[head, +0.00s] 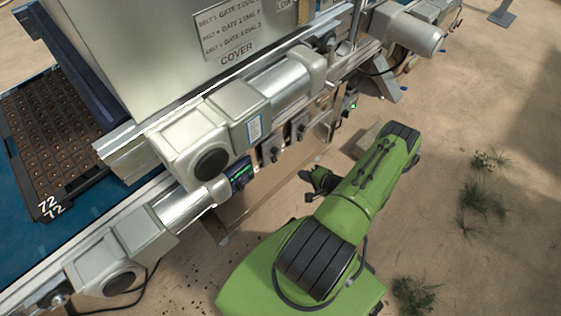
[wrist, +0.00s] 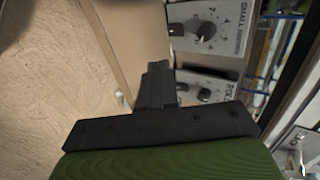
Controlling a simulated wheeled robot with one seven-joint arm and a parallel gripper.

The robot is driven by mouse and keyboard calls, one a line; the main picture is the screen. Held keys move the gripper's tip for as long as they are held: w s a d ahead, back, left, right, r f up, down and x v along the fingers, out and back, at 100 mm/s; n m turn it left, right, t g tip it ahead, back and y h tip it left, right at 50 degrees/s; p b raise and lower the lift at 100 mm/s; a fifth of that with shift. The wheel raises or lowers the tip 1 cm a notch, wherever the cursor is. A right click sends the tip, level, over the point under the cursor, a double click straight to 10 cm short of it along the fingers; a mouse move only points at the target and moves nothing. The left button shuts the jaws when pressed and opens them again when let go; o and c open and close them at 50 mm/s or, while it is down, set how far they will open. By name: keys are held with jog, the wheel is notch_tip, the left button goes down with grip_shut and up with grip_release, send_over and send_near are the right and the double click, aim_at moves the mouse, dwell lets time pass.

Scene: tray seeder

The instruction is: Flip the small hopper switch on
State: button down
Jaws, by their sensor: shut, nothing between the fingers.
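In the wrist view, a grey panel lettered "SMALL" (wrist: 222,32) shows at the top, with a dark knob and numbers round it. In the head view my gripper (head: 318,181) is beside the machine's side, right of the small control boxes (head: 272,150). A green light (head: 353,105) glows on a box further back.
A second grey panel (wrist: 222,88) with a knob, its label starting "POL", sits below the first, partly behind my gripper. A lit display (head: 240,172) hangs under the rollers. A tray (head: 35,160) lies on the blue belt. Sandy ground on the right is mostly open.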

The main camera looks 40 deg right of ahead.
jog(key=b, duration=0.5)
send_near(274, 159)
jog(key=w+f, duration=0.5)
jog(key=shift+f, duration=0.4)
jog(key=shift+d, duration=0.1)
jog(key=shift+w+r+p, duration=0.1)
jog(key=shift+r+p, duration=0.65)
jog(key=shift+r, duration=0.05)
